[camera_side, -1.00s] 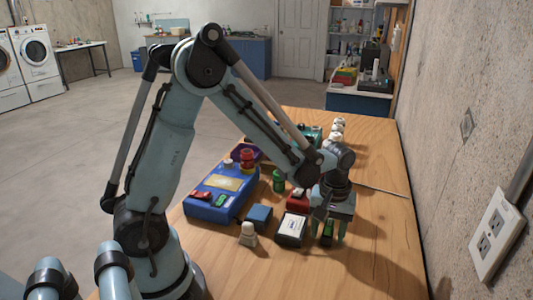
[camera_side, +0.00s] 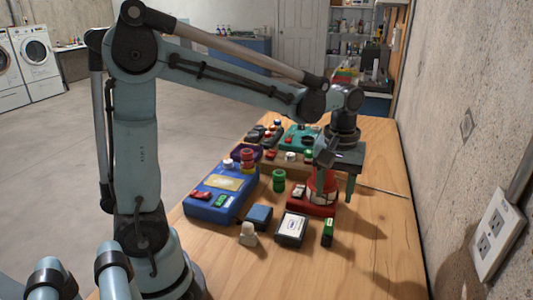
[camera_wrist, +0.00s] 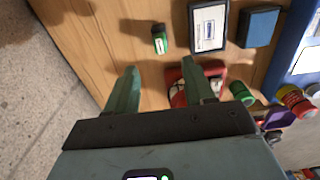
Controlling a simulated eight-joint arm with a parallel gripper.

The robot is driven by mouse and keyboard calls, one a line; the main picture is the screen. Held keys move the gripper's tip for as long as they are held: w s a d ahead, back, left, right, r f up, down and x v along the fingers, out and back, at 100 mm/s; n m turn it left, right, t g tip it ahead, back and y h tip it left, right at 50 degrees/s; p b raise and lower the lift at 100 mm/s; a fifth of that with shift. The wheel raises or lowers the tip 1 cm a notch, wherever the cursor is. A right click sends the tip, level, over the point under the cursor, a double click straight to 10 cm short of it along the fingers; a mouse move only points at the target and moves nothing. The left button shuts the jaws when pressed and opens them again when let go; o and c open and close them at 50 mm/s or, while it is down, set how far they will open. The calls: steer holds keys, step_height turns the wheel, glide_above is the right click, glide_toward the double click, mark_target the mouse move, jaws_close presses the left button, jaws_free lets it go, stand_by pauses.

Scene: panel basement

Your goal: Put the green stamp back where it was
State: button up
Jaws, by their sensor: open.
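A small black block with a green face and pale label, seemingly the green stamp (camera_side: 327,232), lies on the wooden table, just right of a black-framed pad with a white label (camera_side: 291,229). It also shows in the wrist view (camera_wrist: 159,38), with the white-labelled pad (camera_wrist: 210,27) beside it. My gripper (camera_side: 333,192) is open and apart from the stamp, raised behind it over the right part of a red device (camera_side: 300,207). In the wrist view nothing is held between the fingers (camera_wrist: 160,70); the red device lies below, partly hidden by a finger.
A blue case (camera_side: 212,208), small blue block (camera_side: 259,216), pale knobbed piece (camera_side: 248,234) and green cylinder (camera_side: 279,180) stand to the left. A teal device (camera_side: 300,136) is at the back. The front right table is clear; a concrete wall (camera_side: 460,120) rises at right.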

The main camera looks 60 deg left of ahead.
steer(key=s+r+m+t, duration=0.1)
steer(key=s+m+t, duration=0.6)
steer(key=s+m, duration=0.1)
steer(key=shift+s+m, duration=0.2)
steer(key=shift+m, duration=0.2)
stand_by(1.1)
